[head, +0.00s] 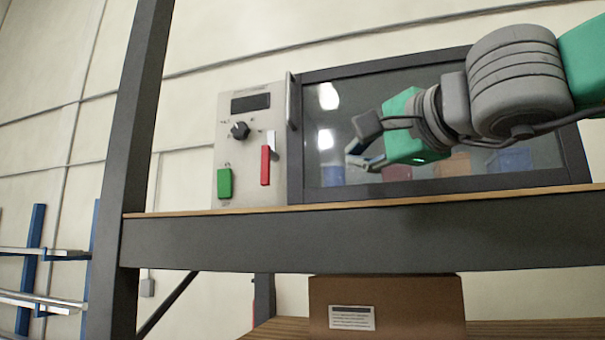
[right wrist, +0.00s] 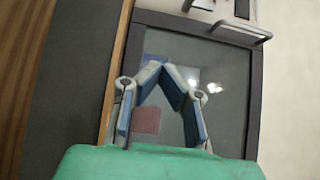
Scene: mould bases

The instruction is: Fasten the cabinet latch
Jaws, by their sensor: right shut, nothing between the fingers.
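The cabinet has a dark-framed glass door (head: 435,191) and a pale control panel (head: 290,190) to its left. A red lever (head: 265,166) with a white piece at its top sits on the panel near the door; I cannot tell for sure whether it is the latch. A metal bar handle (head: 291,100) stands at the door's left edge, and it also shows in the right wrist view (right wrist: 240,31). My right gripper (head: 354,154) is shut and empty in front of the glass, right of the lever and handle. In the wrist view its fingertips (right wrist: 164,72) meet over the door. My left gripper is out of view.
The panel also has a dark display (head: 250,102), a black knob (head: 240,130) and a green block (head: 224,183). Coloured bins (head: 510,160) show behind the glass. A grey post (head: 143,120) rises left of the cabinet. A cardboard box (head: 400,305) sits below the shelf.

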